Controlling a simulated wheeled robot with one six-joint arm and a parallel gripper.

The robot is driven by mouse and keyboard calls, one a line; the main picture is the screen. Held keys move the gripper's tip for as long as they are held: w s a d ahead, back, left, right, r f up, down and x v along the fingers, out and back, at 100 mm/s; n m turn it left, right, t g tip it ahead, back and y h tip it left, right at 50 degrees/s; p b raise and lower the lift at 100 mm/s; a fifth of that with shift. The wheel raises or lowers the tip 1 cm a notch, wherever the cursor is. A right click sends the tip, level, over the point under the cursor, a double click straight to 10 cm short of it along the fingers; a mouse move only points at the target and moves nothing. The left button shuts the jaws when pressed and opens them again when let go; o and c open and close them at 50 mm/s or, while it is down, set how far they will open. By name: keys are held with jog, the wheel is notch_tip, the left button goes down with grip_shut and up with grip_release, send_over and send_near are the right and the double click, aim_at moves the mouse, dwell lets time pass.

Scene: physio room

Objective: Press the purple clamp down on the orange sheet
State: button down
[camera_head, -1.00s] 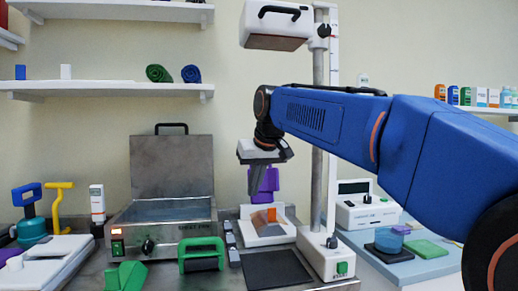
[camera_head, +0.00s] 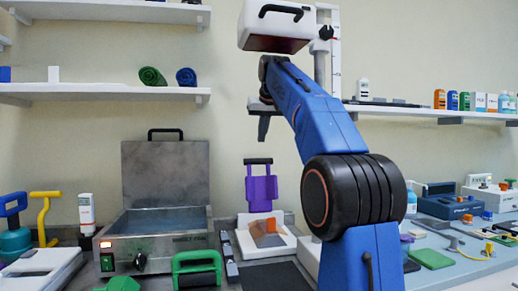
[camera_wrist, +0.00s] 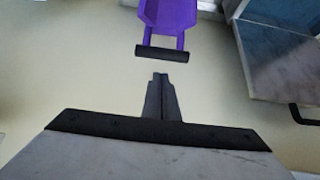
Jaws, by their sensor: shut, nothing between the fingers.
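The purple clamp (camera_head: 261,189) stands upright with its black handle bar on top, at the back of a white base (camera_head: 247,247) in the head view. The orange sheet (camera_head: 270,226) lies on that base in front of the clamp, and the clamp is raised clear of it. The clamp (camera_wrist: 168,14) also shows at the top of the wrist view, with its black handle nearest my fingers. My gripper (camera_head: 262,138) is shut and empty, above the handle and apart from it. In the wrist view its fingertips (camera_wrist: 161,76) point at the handle across a small gap.
A steel box with a raised lid (camera_head: 165,185) stands left of the clamp. A green handled object (camera_head: 197,262) is in front of it. A white head on a post (camera_head: 275,25) hangs above my arm. A blue mat with several devices lies at right.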

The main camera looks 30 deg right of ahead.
jog(key=x, duration=0.9)
jog(key=shift+w+d+f, duration=0.1)
jog(key=shift+f, duration=0.2)
